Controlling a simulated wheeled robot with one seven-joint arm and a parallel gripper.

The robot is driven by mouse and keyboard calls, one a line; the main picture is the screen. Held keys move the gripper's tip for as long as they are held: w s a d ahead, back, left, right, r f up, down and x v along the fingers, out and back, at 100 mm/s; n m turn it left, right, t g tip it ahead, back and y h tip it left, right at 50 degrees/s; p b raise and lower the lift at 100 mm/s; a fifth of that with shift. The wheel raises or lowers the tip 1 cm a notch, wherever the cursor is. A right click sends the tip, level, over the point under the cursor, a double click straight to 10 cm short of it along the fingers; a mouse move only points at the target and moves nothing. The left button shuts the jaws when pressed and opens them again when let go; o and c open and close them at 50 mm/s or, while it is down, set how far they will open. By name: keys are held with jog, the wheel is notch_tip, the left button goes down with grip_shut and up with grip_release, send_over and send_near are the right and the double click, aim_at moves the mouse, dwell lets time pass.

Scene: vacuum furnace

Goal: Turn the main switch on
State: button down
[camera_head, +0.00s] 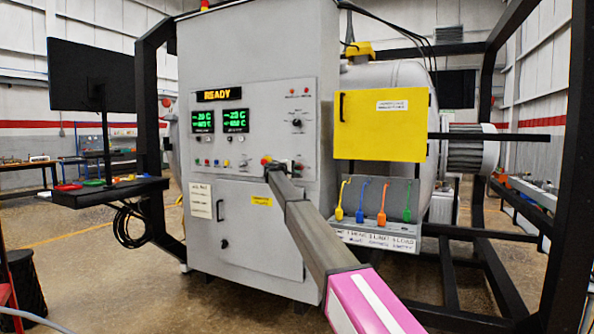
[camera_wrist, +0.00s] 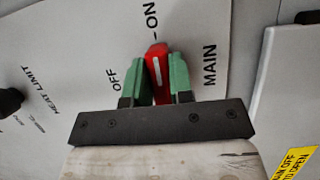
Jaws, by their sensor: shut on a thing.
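The main switch (camera_wrist: 156,66) is a red handle with a white stripe, seen in the wrist view on the grey panel. The stripe runs nearly straight up the picture, and its upper end points towards the ON mark (camera_wrist: 151,18). The OFF label (camera_wrist: 113,80) is to the left and the MAIN label (camera_wrist: 210,66) to the right. My gripper (camera_wrist: 158,72) has its green fingers shut on the handle from both sides. In the head view my gripper (camera_head: 274,168) is at the panel's lower right, and my arm hides the switch.
The furnace cabinet's READY display (camera_head: 219,95) is lit. A yellow box (camera_head: 382,125) and a rack with several coloured hooks (camera_head: 374,215) are to the right of my arm. A black frame (camera_head: 575,170) stands at the far right, a monitor (camera_head: 92,75) at the left.

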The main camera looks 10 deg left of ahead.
jog(key=shift+f, duration=0.1)
jog(key=c, duration=1)
grip_release()
jog(key=shift+s+a, duration=0.1)
jog(key=v, duration=1)
jog(key=shift+s+a, duration=0.2)
jog(key=shift+s, duration=0.05)
